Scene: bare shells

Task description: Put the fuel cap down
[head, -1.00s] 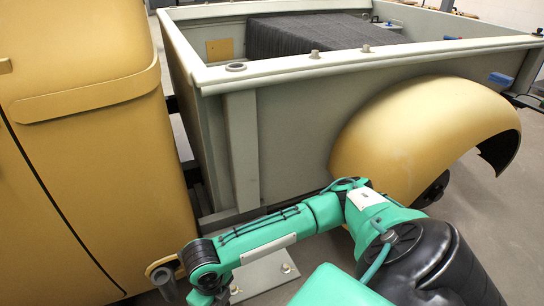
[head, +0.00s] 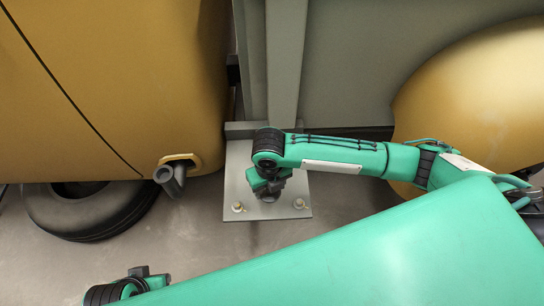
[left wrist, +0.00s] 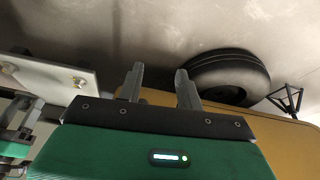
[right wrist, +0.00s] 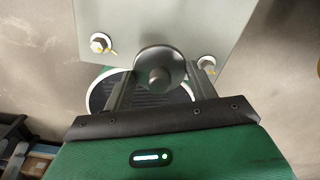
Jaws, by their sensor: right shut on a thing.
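The fuel cap (right wrist: 158,70) is a grey disc with a round knob, seen in the right wrist view between the fingers of my right gripper (right wrist: 160,88). The right gripper is shut on it. In the head view the right gripper (head: 270,192) points down over a grey metal plate (head: 236,180) beside the truck; the arm mostly hides the cap there. I cannot tell whether the cap touches the plate. The filler neck (head: 168,178) stands uncapped in the yellow body, left of the plate. My left gripper (left wrist: 160,88) is open and empty in the left wrist view.
Two bolts stand on the plate's front edge, one left (head: 238,207) and one right (head: 299,203). A tyre (head: 85,210) is under the cab at left. The yellow fender (head: 470,95) is at right. Bare floor lies in front of the plate.

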